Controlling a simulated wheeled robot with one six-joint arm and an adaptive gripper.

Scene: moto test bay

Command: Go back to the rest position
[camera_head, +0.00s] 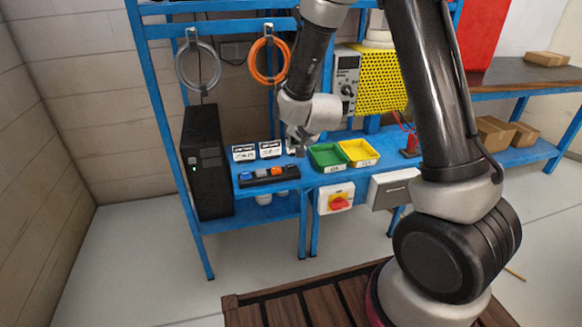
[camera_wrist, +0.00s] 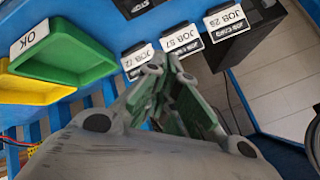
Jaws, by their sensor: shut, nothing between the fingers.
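My gripper (camera_head: 298,147) hangs over the blue bench in the head view, in front of the job cards at the back and left of the green tray. In the wrist view my gripper (camera_wrist: 164,68) has its fingers together with nothing between them. My arm reaches up from its base at the right and bends down to the bench. No marker of a rest position shows.
The green tray (camera_head: 326,165) and yellow tray (camera_head: 362,160) stand right of my gripper. A dark holder (camera_head: 268,181) with small coloured pieces lies at the bench front. A black tower (camera_head: 205,165) stands left. Grey (camera_head: 181,68) and orange (camera_head: 252,67) cable coils hang above.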

